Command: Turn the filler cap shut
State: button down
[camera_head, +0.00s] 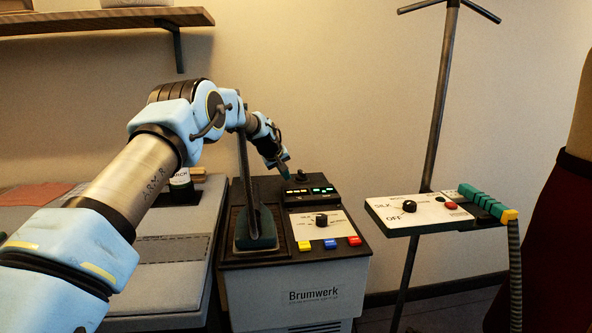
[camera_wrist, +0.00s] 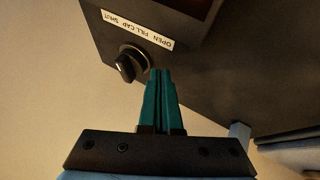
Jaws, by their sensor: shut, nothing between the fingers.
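The filler cap is a small black knob (camera_head: 302,176) at the back of the Brumwerk unit's top. In the wrist view the cap (camera_wrist: 130,65) sits beside a white label (camera_wrist: 139,30) reading "OPEN FILL CAP SHUT", upside down there. The cap has a raised grip bar; I cannot tell which word it points to. My gripper (camera_head: 285,177) has teal fingers pointing down, just left of the cap in the head view. In the wrist view the closed, empty fingers (camera_wrist: 159,73) are right of the cap, apart from it in the picture.
The unit (camera_head: 318,295) also carries a lit green display (camera_head: 309,192), a dial (camera_head: 321,219) and coloured buttons. An upright dark piece with a broad base (camera_head: 255,241) stands left of these. A control shelf (camera_head: 425,213) on a pole is to the right. A padded table (camera_head: 170,285) is left.

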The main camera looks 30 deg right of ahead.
aim_at(299, 178)
jog(key=d, duration=0.1)
jog(key=d+p, duration=0.1)
jog(key=shift+s+d+r, duration=0.15)
jog(key=shift+s+d, duration=0.25)
jog(key=shift+d, duration=0.55)
